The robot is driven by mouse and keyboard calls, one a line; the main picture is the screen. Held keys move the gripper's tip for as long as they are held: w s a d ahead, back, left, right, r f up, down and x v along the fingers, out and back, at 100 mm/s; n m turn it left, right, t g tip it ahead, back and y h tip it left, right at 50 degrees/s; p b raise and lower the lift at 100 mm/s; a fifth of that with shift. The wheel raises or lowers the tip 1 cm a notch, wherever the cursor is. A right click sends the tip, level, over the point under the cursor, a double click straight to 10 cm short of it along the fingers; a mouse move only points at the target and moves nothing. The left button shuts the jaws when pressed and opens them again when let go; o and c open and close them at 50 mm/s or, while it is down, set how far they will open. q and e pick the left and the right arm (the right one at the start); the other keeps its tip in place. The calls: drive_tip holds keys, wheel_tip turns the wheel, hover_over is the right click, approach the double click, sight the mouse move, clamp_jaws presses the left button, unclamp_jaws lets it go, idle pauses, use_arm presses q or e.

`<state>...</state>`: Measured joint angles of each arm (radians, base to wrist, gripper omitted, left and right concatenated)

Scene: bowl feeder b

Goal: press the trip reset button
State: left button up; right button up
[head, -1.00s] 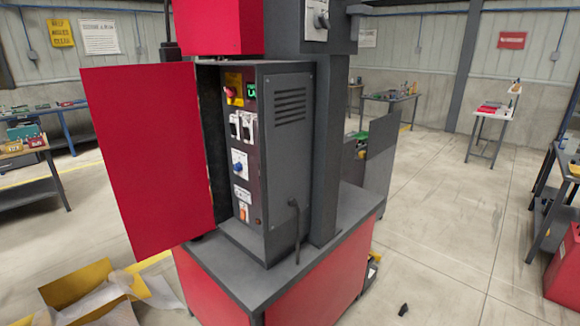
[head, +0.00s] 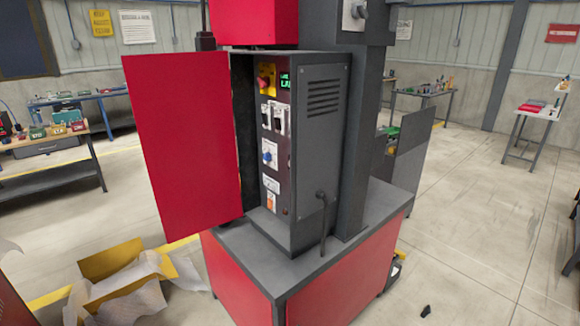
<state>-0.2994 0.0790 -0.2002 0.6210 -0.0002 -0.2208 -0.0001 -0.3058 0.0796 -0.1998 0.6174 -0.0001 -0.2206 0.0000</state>
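A dark grey control box (head: 318,165) stands on a red and grey machine base, its narrow front panel facing left of the picture. On the panel are a red mushroom button on a yellow plate (head: 265,82), a small green-lit display (head: 285,80), two white switches (head: 272,117), a blue knob (head: 268,156) and an orange rocker or button (head: 271,202) near the bottom. The labels are too small to read, so I cannot tell which one is the trip reset button. Neither gripper is in view.
A red door (head: 185,145) stands open at the panel's left. A black cable (head: 323,222) hangs from the box's side. A yellow carton (head: 120,275) with packing sheets lies on the floor at left. Workbenches (head: 50,150) stand further back. The floor at right is mostly clear.

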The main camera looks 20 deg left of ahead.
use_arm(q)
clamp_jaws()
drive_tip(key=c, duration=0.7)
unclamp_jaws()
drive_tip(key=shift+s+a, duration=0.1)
